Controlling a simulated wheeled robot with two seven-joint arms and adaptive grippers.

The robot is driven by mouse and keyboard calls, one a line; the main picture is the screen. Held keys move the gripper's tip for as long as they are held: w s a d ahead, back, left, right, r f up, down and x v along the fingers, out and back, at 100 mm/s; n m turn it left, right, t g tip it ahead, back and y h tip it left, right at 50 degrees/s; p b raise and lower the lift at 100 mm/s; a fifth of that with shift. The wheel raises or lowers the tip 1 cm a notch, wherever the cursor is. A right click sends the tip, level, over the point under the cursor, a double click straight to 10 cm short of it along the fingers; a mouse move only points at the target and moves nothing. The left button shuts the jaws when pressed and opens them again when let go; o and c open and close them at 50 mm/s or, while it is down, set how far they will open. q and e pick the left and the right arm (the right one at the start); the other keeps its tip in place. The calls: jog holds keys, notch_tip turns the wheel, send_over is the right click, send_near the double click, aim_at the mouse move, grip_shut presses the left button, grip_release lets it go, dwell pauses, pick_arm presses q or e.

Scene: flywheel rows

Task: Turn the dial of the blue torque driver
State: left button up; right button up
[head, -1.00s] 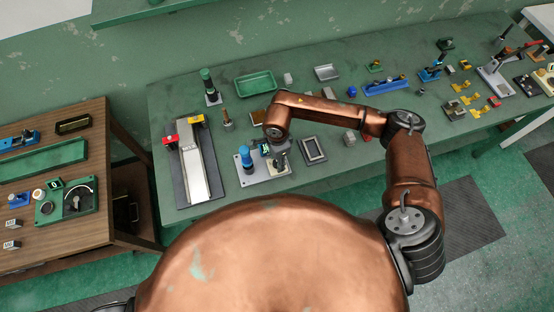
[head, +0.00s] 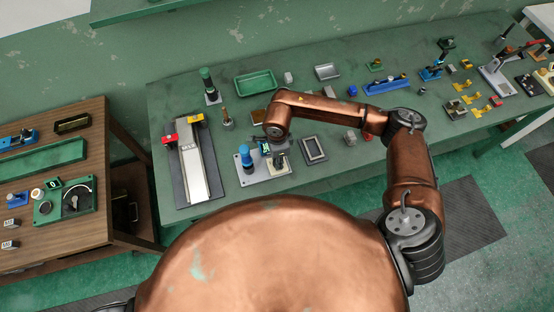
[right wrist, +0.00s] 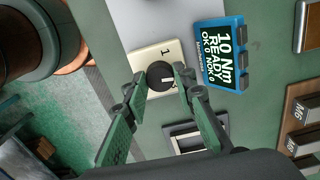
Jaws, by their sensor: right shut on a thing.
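The blue torque driver (head: 246,156) stands upright at the left of a light grey base plate (head: 256,182) on the green bench. Its small blue-framed display (right wrist: 223,55) reads 10 Nm, READY, OK 0, NOK 0. The dial (right wrist: 158,74) is a round black knob with a white mark, on a cream square plate (right wrist: 145,55) bearing a "1". My right gripper (head: 279,163) points down over this plate. In the right wrist view its fingers (right wrist: 160,84) are shut on the dial, one on each side. My left gripper is not in view.
A grey-framed block (head: 313,149) lies just right of the base plate. A long metal rail fixture (head: 194,168) lies to the left. A green tray (head: 255,84) and a dark green-topped tool (head: 208,84) stand behind. A wooden cabinet (head: 100,150) is at far left.

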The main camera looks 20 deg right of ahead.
jog(key=m+b, duration=0.2)
jog(key=m, duration=0.8)
jog(key=shift+b, duration=0.3)
jog(key=shift+m, duration=0.3)
jog(key=o, duration=1.1)
jog(key=shift+o, duration=0.2)
jog(key=shift+r, duration=0.15)
notch_tip(320, 180, up, 12)
